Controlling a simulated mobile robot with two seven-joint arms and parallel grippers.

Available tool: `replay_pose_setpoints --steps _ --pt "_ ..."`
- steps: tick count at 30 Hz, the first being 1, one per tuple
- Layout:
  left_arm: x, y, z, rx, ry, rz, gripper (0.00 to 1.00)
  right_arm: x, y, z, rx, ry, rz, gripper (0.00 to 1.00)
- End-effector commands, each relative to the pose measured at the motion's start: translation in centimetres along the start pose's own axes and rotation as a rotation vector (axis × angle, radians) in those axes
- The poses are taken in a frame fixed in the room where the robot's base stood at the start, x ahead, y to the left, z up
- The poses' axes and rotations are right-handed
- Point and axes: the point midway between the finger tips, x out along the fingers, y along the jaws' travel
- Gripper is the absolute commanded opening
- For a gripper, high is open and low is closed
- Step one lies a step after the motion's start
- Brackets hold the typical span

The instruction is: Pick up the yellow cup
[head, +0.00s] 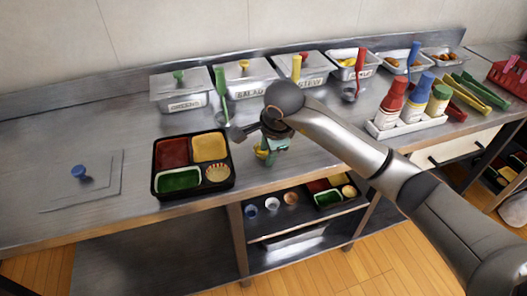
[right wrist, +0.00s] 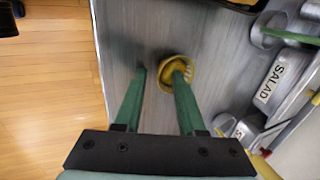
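The yellow cup (head: 259,153) stands on the steel counter to the right of the black bento tray (head: 237,172); my right gripper partly hides it in the head view. In the right wrist view the yellow cup (right wrist: 188,65) shows as a round rim at the right fingertip. My right gripper (head: 268,148) is over the counter with its green fingers apart. In the right wrist view, the gripper (right wrist: 160,74) has bare counter between its fingertips, and the right fingertip overlaps the cup. I cannot tell whether that finger is inside or above the cup. My left gripper is not in view.
Lidded steel containers (head: 180,101) line the back of the counter. A green-handled ladle (head: 220,85) stands near the bento tray. A white rack (head: 408,127) of sauce bottles is to the right. A blue-knobbed plate (head: 105,190) lies at left. Small cups (head: 271,204) sit on the shelf below.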

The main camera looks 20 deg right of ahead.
Motion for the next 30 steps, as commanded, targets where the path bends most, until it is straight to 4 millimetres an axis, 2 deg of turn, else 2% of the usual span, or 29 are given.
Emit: replay_pose_setpoints --steps 5,15,30 --pt "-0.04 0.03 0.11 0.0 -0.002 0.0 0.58 -0.02 -0.01 -0.01 0.0 0.0 0.0 0.38" --pt "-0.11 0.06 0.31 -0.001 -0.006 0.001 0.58 -0.04 -0.01 -0.02 0.001 0.0 0.0 0.0" --pt "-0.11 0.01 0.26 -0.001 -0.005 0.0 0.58 -0.03 0.0 -0.04 0.001 0.001 0.0 0.0"
